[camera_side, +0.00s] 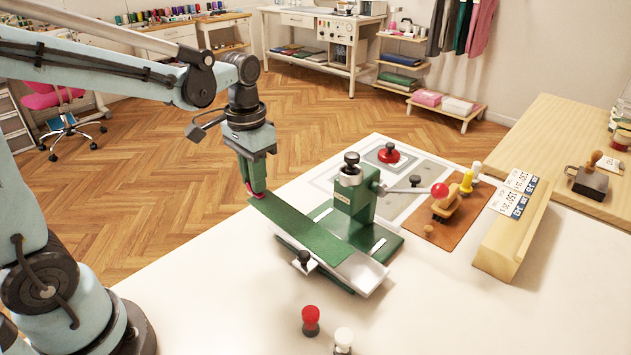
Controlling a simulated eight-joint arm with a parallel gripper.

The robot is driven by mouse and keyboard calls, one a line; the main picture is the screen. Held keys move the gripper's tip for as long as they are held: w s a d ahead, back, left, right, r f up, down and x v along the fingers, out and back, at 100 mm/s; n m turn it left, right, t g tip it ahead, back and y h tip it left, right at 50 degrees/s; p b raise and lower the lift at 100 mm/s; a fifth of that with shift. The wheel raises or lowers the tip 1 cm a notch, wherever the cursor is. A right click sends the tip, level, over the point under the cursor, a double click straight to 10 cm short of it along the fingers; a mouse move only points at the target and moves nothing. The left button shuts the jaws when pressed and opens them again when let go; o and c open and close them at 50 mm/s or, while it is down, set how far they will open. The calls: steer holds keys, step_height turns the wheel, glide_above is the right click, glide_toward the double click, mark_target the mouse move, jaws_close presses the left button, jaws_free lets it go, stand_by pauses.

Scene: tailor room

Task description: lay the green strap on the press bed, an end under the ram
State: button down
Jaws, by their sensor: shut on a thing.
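The green strap (297,227) is a long flat band. My gripper (253,192) is shut on its far left end, at the left edge of the white table. The strap slopes from my gripper down to the right, and its other part lies along the metal press bed (362,271). The green hand press (352,199) stands behind the strap, with a black knob on top and a lever ending in a red ball. The ram's underside is hidden, so I cannot tell whether a strap end is under it.
A red-topped peg (311,320) and a white-topped peg (343,340) stand at the front of the table. A brown board (449,217) with wooden tools and a wooden block (512,235) with printed cards are to the right. The table's front right is clear.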

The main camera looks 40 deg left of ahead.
steer(key=shift+w+a+f, duration=0.8)
steer(key=shift+a+f, duration=0.15)
steer(key=shift+f, duration=0.2)
steer(key=shift+w+a+f, duration=0.85)
steer(key=shift+a+f, duration=0.05)
steer(key=shift+f, duration=0.25)
steer(key=shift+w+a+f, duration=0.8)
steer(key=shift+a+f, duration=0.15)
steer(key=shift+f, duration=0.7)
steer(key=c, duration=1)
jaws_free()
steer(key=shift+o, duration=0.2)
steer(key=shift+r, duration=0.1)
step_height(320, 180, up, 12)
